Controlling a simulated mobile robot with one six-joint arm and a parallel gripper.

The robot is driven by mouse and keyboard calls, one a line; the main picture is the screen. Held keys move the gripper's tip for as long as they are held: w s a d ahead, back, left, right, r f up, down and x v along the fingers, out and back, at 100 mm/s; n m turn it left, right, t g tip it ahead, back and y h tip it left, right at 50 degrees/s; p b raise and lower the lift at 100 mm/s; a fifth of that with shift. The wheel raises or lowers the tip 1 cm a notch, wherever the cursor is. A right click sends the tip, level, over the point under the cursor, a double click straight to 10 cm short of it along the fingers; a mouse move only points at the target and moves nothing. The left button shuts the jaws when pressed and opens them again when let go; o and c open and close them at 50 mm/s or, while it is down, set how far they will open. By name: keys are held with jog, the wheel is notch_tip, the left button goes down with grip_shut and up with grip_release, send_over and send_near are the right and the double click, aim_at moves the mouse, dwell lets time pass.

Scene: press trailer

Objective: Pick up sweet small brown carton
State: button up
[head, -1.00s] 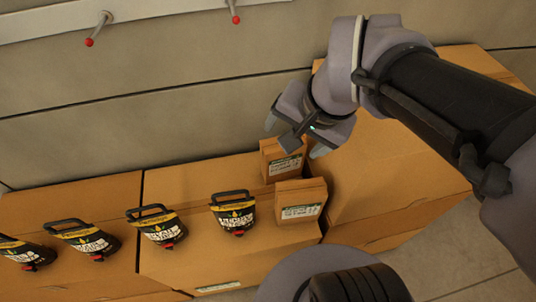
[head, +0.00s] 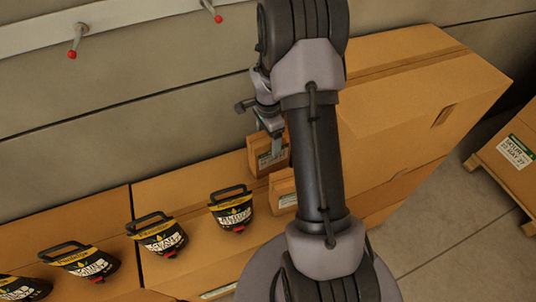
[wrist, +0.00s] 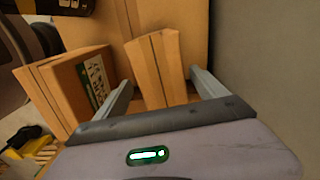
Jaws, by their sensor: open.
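Two small brown cartons with white-and-green labels stand close together on a large box, and their label words are too small to read. The rear carton (head: 266,158) is upright, with my gripper (head: 270,128) at its top. The front carton (head: 283,192) is partly hidden behind my arm. In the wrist view, my gripper (wrist: 160,78) is open, with one finger on each side of a small carton (wrist: 155,72). I see no clear grip on it. The other carton (wrist: 82,82), label showing, is just left of the left finger.
Several black handled containers (head: 233,208) stand in a row to the left on large cardboard boxes (head: 205,262). A taller box (head: 405,110) rises right of the cartons. The wall (head: 150,110) is close behind. Another labelled box (head: 515,155) is at far right, with bare floor between.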

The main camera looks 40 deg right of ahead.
jog(key=f, duration=0.2)
jog(key=f+b, duration=0.1)
jog(key=f, duration=0.1)
jog(key=f+b, duration=0.1)
jog(key=f, duration=0.1)
jog(key=shift+w+d, duration=0.15)
jog(key=shift+d, duration=0.2)
jog(key=shift+r, duration=0.25)
jog(key=shift+c, duration=0.4)
grip_shut()
